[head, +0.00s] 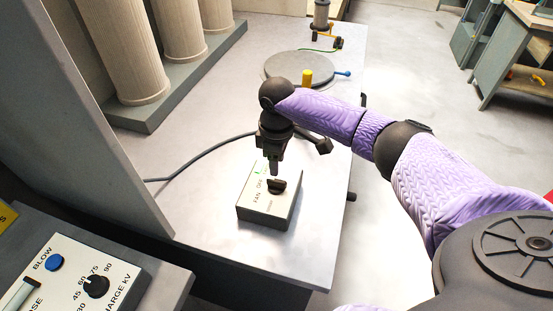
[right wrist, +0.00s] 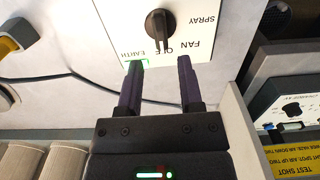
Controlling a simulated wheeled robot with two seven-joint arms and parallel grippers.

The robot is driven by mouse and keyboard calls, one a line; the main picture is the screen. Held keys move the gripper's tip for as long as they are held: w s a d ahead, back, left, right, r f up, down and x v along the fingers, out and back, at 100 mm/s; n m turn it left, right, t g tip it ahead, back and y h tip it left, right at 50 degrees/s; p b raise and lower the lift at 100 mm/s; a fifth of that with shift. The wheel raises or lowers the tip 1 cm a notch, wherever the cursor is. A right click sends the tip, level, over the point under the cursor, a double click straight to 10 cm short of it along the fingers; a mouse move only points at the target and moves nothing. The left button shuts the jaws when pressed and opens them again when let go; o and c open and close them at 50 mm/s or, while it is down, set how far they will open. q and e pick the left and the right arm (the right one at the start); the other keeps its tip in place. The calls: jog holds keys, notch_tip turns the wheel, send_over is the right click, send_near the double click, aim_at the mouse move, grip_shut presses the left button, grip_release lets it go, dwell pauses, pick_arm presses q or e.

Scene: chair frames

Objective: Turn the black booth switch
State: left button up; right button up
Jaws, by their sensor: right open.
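The black booth switch (head: 277,186) is a rotary knob on top of a light grey box (head: 265,214) on the bench. In the right wrist view the knob (right wrist: 161,24) lies beyond my fingertips, among the labels EARTH, OFF, FAN and SPRAY. Its bar points at OFF, partly covering that word. My right gripper (head: 273,168) points down just above the box's back part, close to the knob. In the right wrist view its two fingers (right wrist: 162,63) are apart, with nothing between them. I cannot tell whether a finger touches the box. My left gripper is not in view.
A second panel (head: 70,272) at the lower left has another black knob (head: 97,286) and a blue button (head: 54,263). A grey partition (head: 90,110) stands left of the box. A dark cable (head: 200,157) runs behind it. A round plate (head: 299,67) lies farther back.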

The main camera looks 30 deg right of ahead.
aim_at(277, 180)
notch_tip(277, 180, down, 6)
jog(key=b, duration=0.4)
jog(key=shift+b, duration=0.35)
jog(key=shift+f, duration=0.3)
grip_shut()
jog(key=n, duration=0.4)
jog(key=shift+n, duration=0.3)
jog(key=n, duration=0.6)
jog(key=shift+n, duration=0.3)
jog(key=n, duration=0.6)
jog(key=shift+c, duration=1)
grip_release()
jog(key=shift+n, duration=0.4)
jog(key=o, duration=0.4)
